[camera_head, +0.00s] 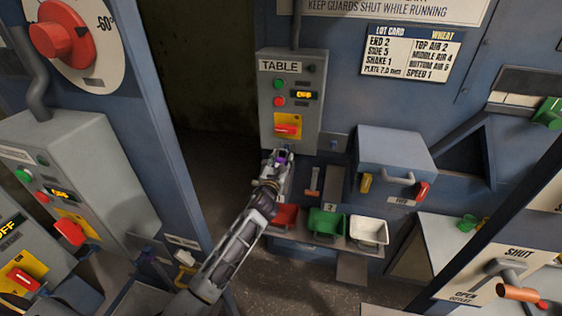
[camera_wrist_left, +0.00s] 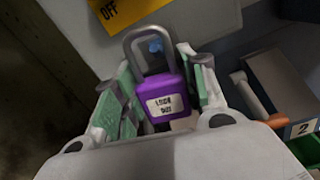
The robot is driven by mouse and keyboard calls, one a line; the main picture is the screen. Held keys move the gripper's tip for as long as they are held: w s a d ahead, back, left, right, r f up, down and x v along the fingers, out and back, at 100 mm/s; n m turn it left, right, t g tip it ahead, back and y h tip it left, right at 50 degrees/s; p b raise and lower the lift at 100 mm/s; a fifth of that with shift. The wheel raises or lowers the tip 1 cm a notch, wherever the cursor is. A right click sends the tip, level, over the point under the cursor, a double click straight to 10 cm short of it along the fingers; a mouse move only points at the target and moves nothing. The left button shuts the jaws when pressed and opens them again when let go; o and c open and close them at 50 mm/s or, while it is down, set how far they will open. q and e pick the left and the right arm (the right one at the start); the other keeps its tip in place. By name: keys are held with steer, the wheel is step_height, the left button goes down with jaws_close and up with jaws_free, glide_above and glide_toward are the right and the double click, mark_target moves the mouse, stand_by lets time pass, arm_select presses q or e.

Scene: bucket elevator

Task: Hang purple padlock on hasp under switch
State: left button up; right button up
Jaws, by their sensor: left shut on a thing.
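The purple padlock (camera_wrist_left: 165,97) has a grey shackle and a white label, and stands upright between the fingers of my left gripper (camera_wrist_left: 160,95), which is shut on it. In the head view, my left gripper (camera_head: 281,158) is just below the TABLE switch box (camera_head: 291,90), with a bit of purple padlock (camera_head: 282,153) showing. The red switch (camera_head: 287,129) sits on a yellow plate on that box. In the wrist view, the shackle overlaps the box front below the yellow OFF plate (camera_wrist_left: 120,8). A small blue spot shows inside the shackle. I cannot make out the hasp clearly. My right gripper is not in view.
Red, green and white bins (camera_head: 369,230) stand on a shelf below the box. A grey box with a handle (camera_head: 391,160) juts out to the right.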

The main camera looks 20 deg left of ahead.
arm_select(q)
steer(key=shift+w, duration=0.85)
steer(key=shift+w, duration=0.7)
steer(key=shift+w, duration=0.2)
steer(key=shift+f+b, duration=0.65)
steer(key=shift+f, duration=0.2)
stand_by(0.6)
steer(key=o, duration=1.2)
steer(key=shift+c, duration=0.2)
steer(key=shift+s, duration=0.15)
